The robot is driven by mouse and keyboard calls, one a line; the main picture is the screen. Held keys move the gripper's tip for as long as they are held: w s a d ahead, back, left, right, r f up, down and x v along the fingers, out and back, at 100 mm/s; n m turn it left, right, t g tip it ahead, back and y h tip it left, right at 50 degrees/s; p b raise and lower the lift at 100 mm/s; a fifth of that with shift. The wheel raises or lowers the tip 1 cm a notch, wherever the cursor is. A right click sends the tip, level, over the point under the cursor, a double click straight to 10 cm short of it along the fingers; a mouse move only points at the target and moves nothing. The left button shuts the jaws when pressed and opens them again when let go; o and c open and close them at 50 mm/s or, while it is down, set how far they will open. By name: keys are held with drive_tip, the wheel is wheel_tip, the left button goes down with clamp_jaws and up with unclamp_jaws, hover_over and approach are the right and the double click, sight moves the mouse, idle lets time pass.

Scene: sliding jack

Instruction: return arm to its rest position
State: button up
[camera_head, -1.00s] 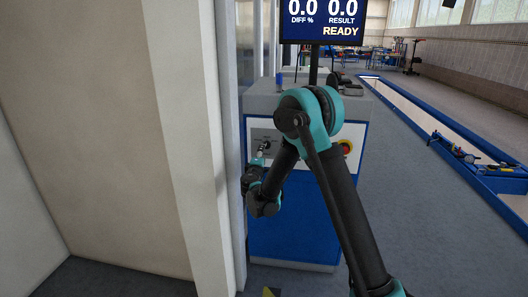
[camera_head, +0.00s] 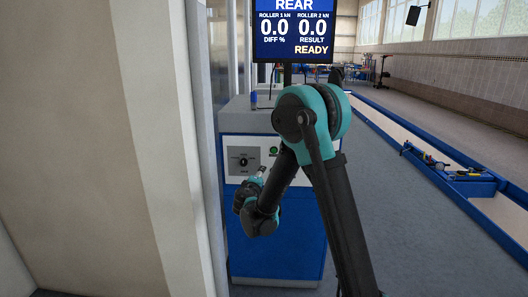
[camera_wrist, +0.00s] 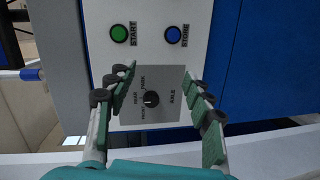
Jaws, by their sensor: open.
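My arm reaches forward in the head view, bent at a teal elbow, and my gripper (camera_head: 262,172) is small and partly hidden by the wrist in front of the cabinet. In the wrist view my gripper (camera_wrist: 160,98) is open, with its two fingers spread to either side of a grey panel. On that panel is a black rotary knob (camera_wrist: 152,99), with free space between the knob and the fingers. The same knob (camera_head: 243,161) shows on the cabinet front in the head view. Nothing is held between the fingers.
The blue and grey cabinet (camera_head: 275,255) carries a green START button (camera_wrist: 118,34), a blue STORE button (camera_wrist: 172,33) and a screen (camera_head: 294,32) reading READY. A beige wall (camera_head: 90,130) stands close on the left. A blue-edged pit (camera_head: 410,140) runs along the right; grey floor lies between.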

drive_tip(key=s+d+f+m+g+h, duration=0.15)
drive_tip(key=s+d+m+g, duration=0.25)
drive_tip(key=s+d, duration=0.55)
drive_tip(key=s+d+f+m+g, duration=0.3)
drive_tip(key=s+d, duration=0.4)
drive_tip(key=d, duration=0.6)
drive_tip(key=s+f+m+g+y, duration=0.2)
drive_tip(key=s+f+m, duration=0.1)
drive_tip(key=s, duration=0.8)
drive_tip(key=s+d+f+m+g+y, duration=0.1)
drive_tip(key=s+f+m+g+y, duration=0.1)
drive_tip(key=s, duration=0.9)
drive_tip(key=shift+f+m+g, duration=0.4)
drive_tip(key=shift+f+m, duration=0.2)
drive_tip(key=shift+m, duration=0.4)
drive_tip(key=shift+y, duration=0.25)
